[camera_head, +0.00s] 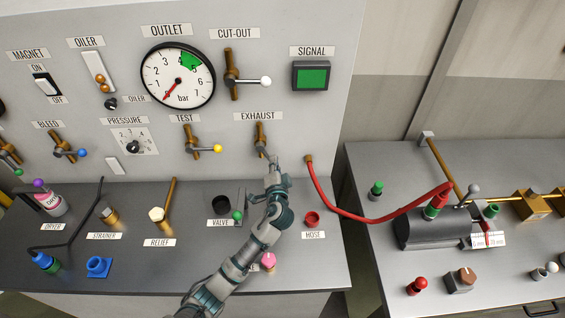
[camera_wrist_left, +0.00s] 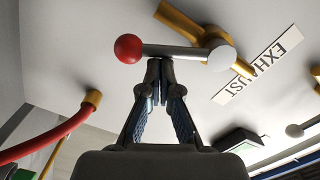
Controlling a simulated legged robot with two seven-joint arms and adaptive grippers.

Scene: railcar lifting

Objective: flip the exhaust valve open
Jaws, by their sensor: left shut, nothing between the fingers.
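The exhaust valve (camera_head: 261,140) sits on the upright grey panel under the EXHAUST label (camera_head: 258,116). Its brass body stands upright in the head view, where my gripper hides most of its lever. In the left wrist view the valve's grey lever (camera_wrist_left: 180,51) runs from a white hub (camera_wrist_left: 222,58) to a red ball (camera_wrist_left: 128,48). My left gripper (camera_head: 274,165) is shut and empty just at the lever. In the wrist view its closed fingertips (camera_wrist_left: 160,65) overlap the lever near the red ball; I cannot tell whether they touch. My right gripper is not in view.
The cut-out valve (camera_head: 233,80) is above, and the test valve (camera_head: 192,146) is to the left. A red hose (camera_head: 350,215) runs from the panel's right side to a dark cylinder (camera_head: 425,232).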

